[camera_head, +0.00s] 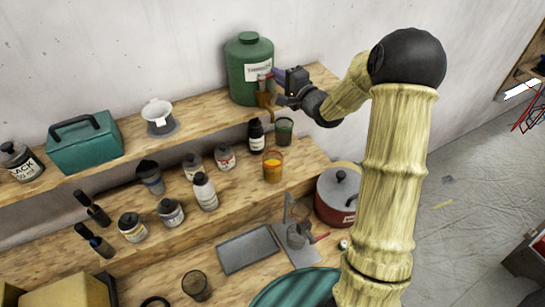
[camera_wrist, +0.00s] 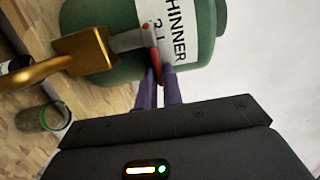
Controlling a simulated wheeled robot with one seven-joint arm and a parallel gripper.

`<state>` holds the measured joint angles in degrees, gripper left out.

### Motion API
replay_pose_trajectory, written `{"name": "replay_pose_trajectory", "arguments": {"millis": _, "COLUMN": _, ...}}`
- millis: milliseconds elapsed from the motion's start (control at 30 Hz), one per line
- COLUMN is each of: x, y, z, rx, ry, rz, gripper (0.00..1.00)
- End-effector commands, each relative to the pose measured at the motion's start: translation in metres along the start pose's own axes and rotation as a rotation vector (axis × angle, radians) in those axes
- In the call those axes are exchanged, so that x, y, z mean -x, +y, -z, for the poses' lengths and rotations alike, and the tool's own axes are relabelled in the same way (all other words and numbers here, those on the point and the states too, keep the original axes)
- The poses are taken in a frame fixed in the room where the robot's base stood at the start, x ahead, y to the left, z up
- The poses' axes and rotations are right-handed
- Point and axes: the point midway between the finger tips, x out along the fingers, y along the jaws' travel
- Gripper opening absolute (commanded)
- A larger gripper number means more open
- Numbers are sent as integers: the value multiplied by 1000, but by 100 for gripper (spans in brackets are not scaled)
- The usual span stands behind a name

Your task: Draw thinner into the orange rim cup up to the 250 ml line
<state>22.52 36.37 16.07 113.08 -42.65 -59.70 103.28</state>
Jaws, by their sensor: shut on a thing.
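The green thinner container (camera_head: 249,60) stands on the upper shelf, its label facing out; its label also shows in the wrist view (camera_wrist: 170,30). A tap with a red lever (camera_wrist: 156,52) sticks out of its front. My gripper (camera_head: 275,78) is at this tap, its purple fingers (camera_wrist: 158,80) shut on the red lever. A gold-brown piece (camera_wrist: 85,55) sits at the tap's outer end. A see-through cup with orange colouring (camera_head: 273,167) stands upright on the shelf below, apart from my gripper. Its 250 ml line and exact fill cannot be made out.
A green-rimmed cup (camera_head: 284,131) and a dark bottle (camera_head: 256,136) stand below the tap. Several small bottles line the middle shelf. A red pot (camera_head: 336,198) stands at lower right.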

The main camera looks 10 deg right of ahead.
Motion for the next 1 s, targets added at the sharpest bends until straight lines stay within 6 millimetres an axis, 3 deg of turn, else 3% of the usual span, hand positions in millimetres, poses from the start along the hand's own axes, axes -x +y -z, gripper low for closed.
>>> {"name": "replay_pose_trajectory", "arguments": {"millis": 1000, "x": -4, "y": 0, "z": 1, "rx": 0, "ry": -92, "rz": 0, "gripper": 0}}
